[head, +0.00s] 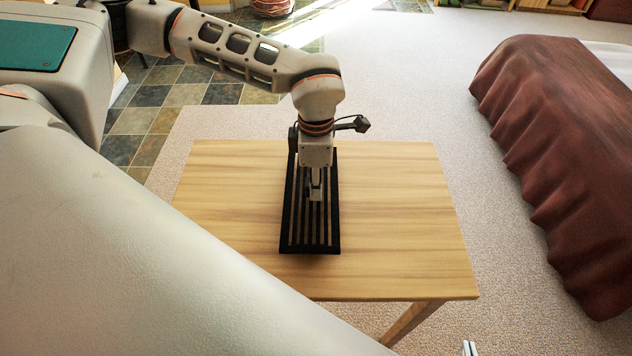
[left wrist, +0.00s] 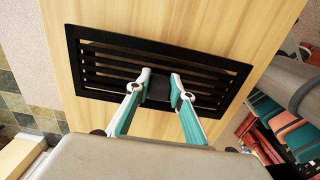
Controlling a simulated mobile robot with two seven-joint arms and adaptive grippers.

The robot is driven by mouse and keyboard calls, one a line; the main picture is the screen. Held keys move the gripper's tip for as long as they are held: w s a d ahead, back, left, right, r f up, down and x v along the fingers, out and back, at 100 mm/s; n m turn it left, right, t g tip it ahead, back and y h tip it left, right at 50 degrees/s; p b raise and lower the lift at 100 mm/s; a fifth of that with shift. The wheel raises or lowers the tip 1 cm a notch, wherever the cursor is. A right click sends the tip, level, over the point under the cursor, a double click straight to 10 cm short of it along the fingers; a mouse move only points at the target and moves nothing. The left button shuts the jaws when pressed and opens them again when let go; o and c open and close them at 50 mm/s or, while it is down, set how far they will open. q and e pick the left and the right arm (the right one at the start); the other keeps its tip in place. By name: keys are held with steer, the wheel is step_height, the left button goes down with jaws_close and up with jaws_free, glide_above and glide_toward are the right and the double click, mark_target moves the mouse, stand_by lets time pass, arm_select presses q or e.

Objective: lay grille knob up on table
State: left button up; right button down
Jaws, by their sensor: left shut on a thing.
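The black slatted grille (head: 312,248) is over the middle of the wooden table (head: 400,230), roughly parallel to its top, its long side running away from me. It also shows in the left wrist view (left wrist: 215,60). Its dark block-like knob (left wrist: 158,91) faces up towards my left gripper. My left gripper (head: 316,192) points down and is shut on the knob, with a fingertip on each side in the left wrist view. I cannot tell whether the grille touches the table. Only a tip of my right gripper (head: 469,348) shows at the bottom edge; its opening is hidden.
The tabletop is otherwise bare, with free room left and right of the grille. A bed with a red-brown cover (head: 550,130) stands to the right across the carpet (head: 430,70). Slate tiles (head: 185,95) lie behind at the left. Colourful items (left wrist: 285,125) show beyond the table.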

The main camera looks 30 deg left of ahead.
arm_select(q)
steer(key=shift+f, duration=0.2)
steer(key=o, duration=1.1)
step_height(320, 180, up, 12)
steer(key=shift+r, duration=0.15)
stand_by(0.4)
